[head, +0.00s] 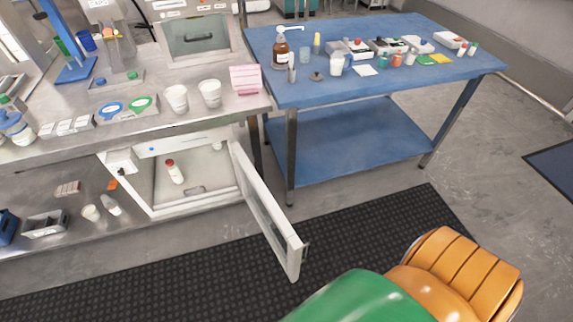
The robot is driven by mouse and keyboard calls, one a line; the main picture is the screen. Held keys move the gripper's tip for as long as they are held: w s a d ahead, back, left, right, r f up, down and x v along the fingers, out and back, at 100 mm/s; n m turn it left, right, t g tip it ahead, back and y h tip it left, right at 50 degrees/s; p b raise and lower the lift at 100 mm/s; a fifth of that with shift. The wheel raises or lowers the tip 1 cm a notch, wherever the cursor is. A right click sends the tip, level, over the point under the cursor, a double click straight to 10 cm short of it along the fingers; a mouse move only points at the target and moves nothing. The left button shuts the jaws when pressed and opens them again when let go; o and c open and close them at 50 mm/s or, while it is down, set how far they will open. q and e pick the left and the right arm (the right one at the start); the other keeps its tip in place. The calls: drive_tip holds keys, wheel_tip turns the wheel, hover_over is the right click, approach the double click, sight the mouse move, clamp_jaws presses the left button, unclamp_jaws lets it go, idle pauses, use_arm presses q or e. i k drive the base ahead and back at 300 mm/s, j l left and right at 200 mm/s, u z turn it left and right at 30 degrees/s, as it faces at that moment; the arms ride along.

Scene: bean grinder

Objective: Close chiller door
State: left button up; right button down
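The chiller (190,182) is a white box on the lower shelf under the steel counter. Its white door (264,208) is hinged at the right side of the opening. The door stands wide open and sticks out over the dark floor mat. A small handle (306,249) shows at the door's free end. A white bottle with a red cap (175,172) is inside the chiller. Neither of my grippers is in view.
A blue table (380,84) with bottles, jars and small boxes stands to the right of the door. Cups (177,98) and a pink rack (245,79) sit on the counter above. The black mat (350,240) in front looks clear around the door.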

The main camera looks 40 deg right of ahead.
sight(289, 253)
drive_tip(key=l+u, duration=0.1)
drive_tip(key=l, duration=0.4)
drive_tip(key=k+l+u, duration=0.1)
drive_tip(key=l, duration=0.35)
drive_tip(key=k+l+u, duration=0.1)
drive_tip(key=l, duration=0.4)
drive_tip(key=k+l+u, duration=0.1)
drive_tip(key=l, duration=0.35)
drive_tip(key=k, duration=0.05)
